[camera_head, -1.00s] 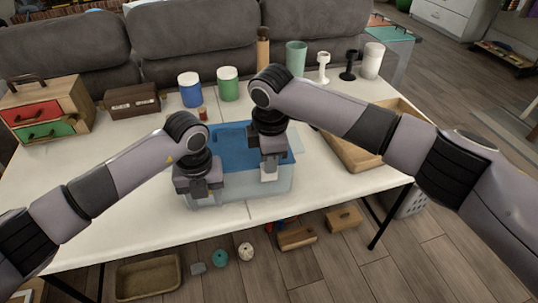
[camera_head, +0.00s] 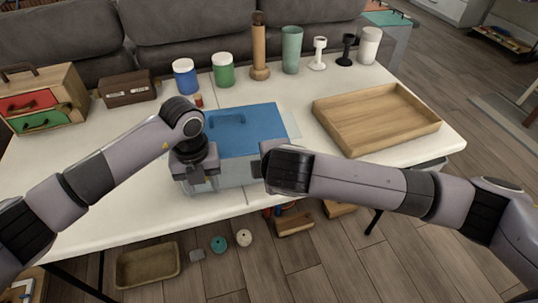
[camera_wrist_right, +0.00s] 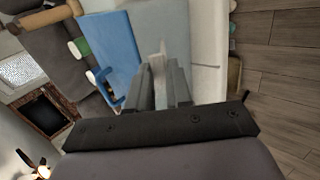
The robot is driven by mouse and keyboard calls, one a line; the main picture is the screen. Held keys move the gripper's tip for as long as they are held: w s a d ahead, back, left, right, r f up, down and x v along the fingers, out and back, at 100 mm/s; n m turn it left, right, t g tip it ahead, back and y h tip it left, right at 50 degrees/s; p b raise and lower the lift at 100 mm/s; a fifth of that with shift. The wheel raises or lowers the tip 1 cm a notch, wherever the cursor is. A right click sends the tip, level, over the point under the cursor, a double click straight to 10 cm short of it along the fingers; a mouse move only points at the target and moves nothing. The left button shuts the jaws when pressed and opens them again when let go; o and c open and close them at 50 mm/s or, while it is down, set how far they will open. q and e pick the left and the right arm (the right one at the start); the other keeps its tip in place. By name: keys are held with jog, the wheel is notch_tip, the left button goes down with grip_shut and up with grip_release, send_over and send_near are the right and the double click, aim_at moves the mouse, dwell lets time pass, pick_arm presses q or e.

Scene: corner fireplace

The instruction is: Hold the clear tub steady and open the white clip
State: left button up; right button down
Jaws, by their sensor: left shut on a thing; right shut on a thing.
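The clear tub (camera_head: 232,176) stands near the table's front edge with its blue lid (camera_head: 243,128) on. My left gripper (camera_head: 203,186) is shut on the tub's left front side. My right wrist is low at the tub's front right and hides its own fingers in the head view. In the right wrist view, my right gripper (camera_wrist_right: 166,88) is shut on the white clip (camera_wrist_right: 162,52), against the tub's front wall (camera_wrist_right: 163,20). The blue lid (camera_wrist_right: 117,50) lies to the left there. Whether the clip is open cannot be told.
A wooden tray (camera_head: 377,118) lies at the right of the table. Blue (camera_head: 187,85) and green (camera_head: 223,72) jars, a wooden bottle (camera_head: 259,50) and cups line the back. A drawer box (camera_head: 40,100) stands at left. Baskets and balls lie below the table.

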jog(key=shift+s+d+f+t, duration=0.1)
jog(key=shift+s+f+t, duration=0.35)
jog(key=shift+t, duration=0.45)
jog(key=c, duration=1)
grip_release()
jog(key=shift+r, duration=0.1)
jog(key=v, duration=1.2)
pick_arm(q)
jog(key=o, duration=1.3)
